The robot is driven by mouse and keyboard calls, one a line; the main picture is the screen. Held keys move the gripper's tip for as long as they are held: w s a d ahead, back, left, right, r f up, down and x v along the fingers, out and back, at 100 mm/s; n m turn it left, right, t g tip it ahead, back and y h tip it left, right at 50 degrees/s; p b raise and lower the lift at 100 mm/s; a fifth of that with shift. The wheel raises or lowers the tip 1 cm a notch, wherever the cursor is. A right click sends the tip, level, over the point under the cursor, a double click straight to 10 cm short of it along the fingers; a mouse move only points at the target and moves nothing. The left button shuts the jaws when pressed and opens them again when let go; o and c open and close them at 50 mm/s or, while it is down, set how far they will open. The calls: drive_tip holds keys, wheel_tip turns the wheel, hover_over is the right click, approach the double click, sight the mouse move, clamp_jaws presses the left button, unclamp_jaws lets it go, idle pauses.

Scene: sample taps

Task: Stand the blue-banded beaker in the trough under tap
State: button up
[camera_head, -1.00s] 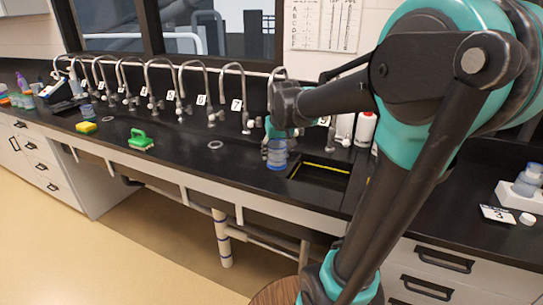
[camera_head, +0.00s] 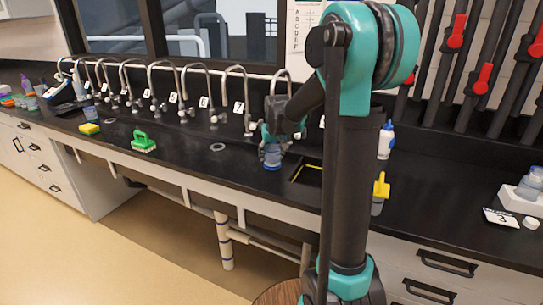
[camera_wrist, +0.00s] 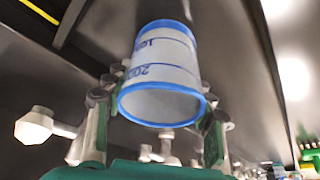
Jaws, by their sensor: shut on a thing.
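The blue-banded beaker (camera_head: 272,157) is clear with blue rims and blue markings. It also shows in the wrist view (camera_wrist: 166,70), its rim facing the camera. My gripper (camera_head: 278,138) is shut on it, with one finger on each side in the wrist view (camera_wrist: 157,112). The beaker is at the left of the trough (camera_head: 312,176), a dark sunken opening with a yellow line. I cannot tell whether its base touches the bench. A curved tap (camera_head: 283,74) rises behind my gripper; its label is hidden. My arm hides the right part of the trough.
Several curved taps with number cards line the wall to the left, including tap 7 (camera_head: 236,70). A green-handled brush (camera_head: 143,144) and a yellow sponge (camera_head: 89,129) lie on the black bench (camera_head: 185,150). A white bottle (camera_head: 386,140) stands right of my arm.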

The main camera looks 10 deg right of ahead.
drive_tip(key=shift+w+f, duration=0.25)
drive_tip(key=shift+f, duration=0.05)
drive_tip(key=shift+f, duration=0.1)
drive_tip(key=o, duration=1)
drive_tip(key=shift+s+r, duration=0.15)
drive_tip(key=shift+r, duration=0.35)
drive_tip(key=v, duration=0.2)
drive_tip(key=shift+s+r, duration=0.2)
drive_tip(key=shift+s, duration=0.15)
drive_tip(key=s, duration=1.1)
drive_tip(key=shift+s+d+f, duration=0.1)
drive_tip(key=shift+s+d, duration=0.05)
drive_tip(key=shift+d, duration=0.1)
